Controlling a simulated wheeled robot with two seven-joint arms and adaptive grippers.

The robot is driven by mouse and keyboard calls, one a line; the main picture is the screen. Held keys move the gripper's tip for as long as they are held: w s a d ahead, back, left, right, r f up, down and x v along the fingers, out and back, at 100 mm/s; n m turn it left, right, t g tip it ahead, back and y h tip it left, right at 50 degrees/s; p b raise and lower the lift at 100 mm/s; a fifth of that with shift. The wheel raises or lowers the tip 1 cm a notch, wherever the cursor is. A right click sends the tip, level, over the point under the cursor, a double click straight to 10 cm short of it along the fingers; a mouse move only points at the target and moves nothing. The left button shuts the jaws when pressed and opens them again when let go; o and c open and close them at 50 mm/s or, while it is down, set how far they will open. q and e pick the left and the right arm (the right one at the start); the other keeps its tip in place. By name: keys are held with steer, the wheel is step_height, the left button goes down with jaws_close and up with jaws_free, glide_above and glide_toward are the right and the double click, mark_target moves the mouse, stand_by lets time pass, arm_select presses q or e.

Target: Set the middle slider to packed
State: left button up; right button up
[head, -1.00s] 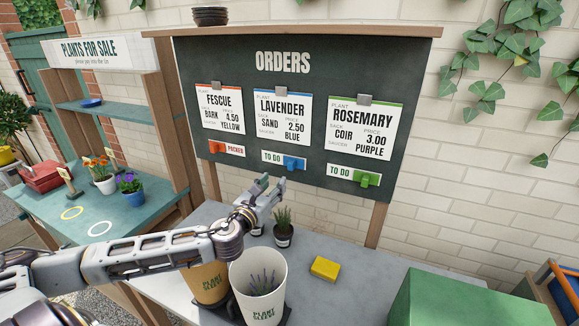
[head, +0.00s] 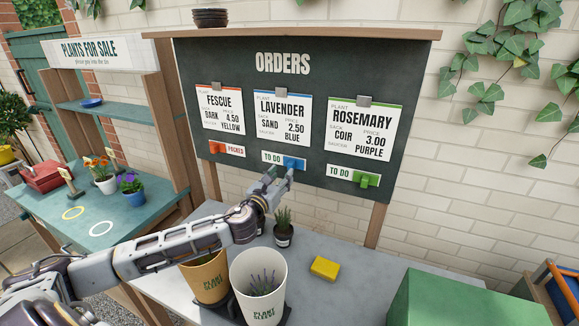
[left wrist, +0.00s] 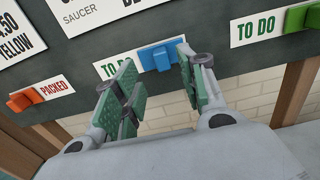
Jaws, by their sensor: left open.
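The middle slider has a blue knob (head: 290,163) at the right end of its strip, with the words TO DO (head: 271,157) showing to its left, under the LAVENDER card (head: 283,118). The blue knob also shows in the left wrist view (left wrist: 159,57). My left gripper (head: 281,172) is open just below the knob in the head view. In the left wrist view its two fingers (left wrist: 158,72) stand on either side of the knob, and I cannot tell whether they touch it. My right gripper is not in view.
The left slider's orange knob (head: 214,147) stands at the left, showing PACKED. The right slider's green knob (head: 365,180) stands at the right, showing TO DO. Below are plant sleeves (head: 259,285), a small potted plant (head: 283,230), a yellow block (head: 324,268) and a green box (head: 465,300).

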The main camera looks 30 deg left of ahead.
mark_target(290, 166)
arm_select(q)
steer(key=shift+w+a+p, duration=0.15)
steer(key=shift+w+p, duration=0.4)
steer(key=shift+w, duration=3.15)
steer(key=shift+c, duration=0.3)
jaws_close()
